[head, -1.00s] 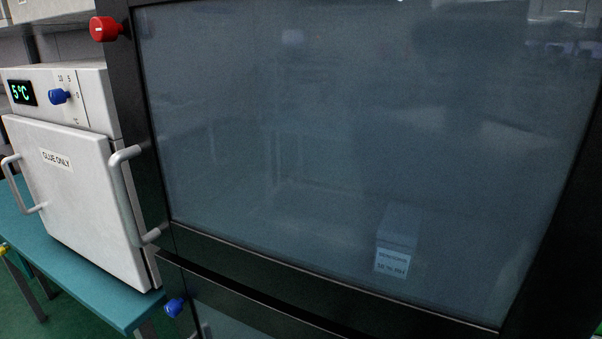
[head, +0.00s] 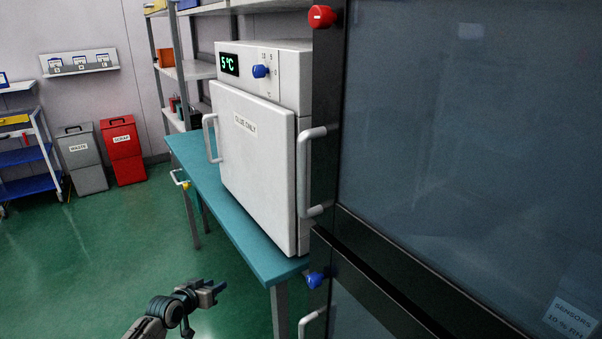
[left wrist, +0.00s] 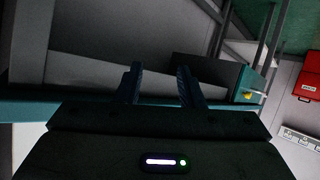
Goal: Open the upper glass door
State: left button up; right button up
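The upper glass door (head: 440,120) fills the right of the head view, a dark-framed pane that looks shut. Its grey bar handle (head: 309,172) is on the left edge of the frame. A red knob (head: 322,16) sits above the handle. My left gripper (head: 221,287) is low in the head view, left of and well below the handle, and touches nothing. In the left wrist view its two fingers (left wrist: 160,85) stand apart with nothing between them. My right gripper is not in view.
A white "GLUE ONLY" cooler (head: 255,150) stands on a teal bench (head: 225,215) left of the cabinet. A blue knob (head: 316,280) and a lower handle (head: 309,322) are below the upper door. Bins stand at the far left. The green floor (head: 100,260) is open.

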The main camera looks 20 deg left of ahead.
pick_arm(q)
jog(key=w+d+r+m+t+h, duration=0.1)
jog(key=d+r+m+h, duration=0.2)
jog(key=r, duration=1.2)
jog(key=w+d+r+m+t+h, duration=0.1)
jog(key=d+r+t+h, duration=0.3)
jog(key=r, duration=1.1)
jog(key=s+d+r+m+g+h+p, duration=0.1)
jog(key=s+d+r+m+g+h, duration=0.55)
jog(key=s+d+r, duration=1)
jog(key=shift+m+t+y, duration=0.25)
jog(key=shift+m+y, duration=0.1)
jog(key=shift+w+d+r+p, duration=0.2)
jog(key=shift+w+d+p, duration=0.75)
jog(key=shift+w, duration=0.55)
jog(key=shift+w+d+r+p, duration=0.25)
jog(key=shift+w+d+p, duration=0.7)
jog(key=shift+w, duration=0.5)
jog(key=shift+w+d+r+p, duration=0.2)
jog(key=shift+w+d+p, duration=0.55)
jog(key=shift+w+d, duration=0.55)
jog(key=shift+w+a, duration=0.2)
jog(key=shift+a, duration=0.05)
jog(key=c, duration=0.6)
grip_shut()
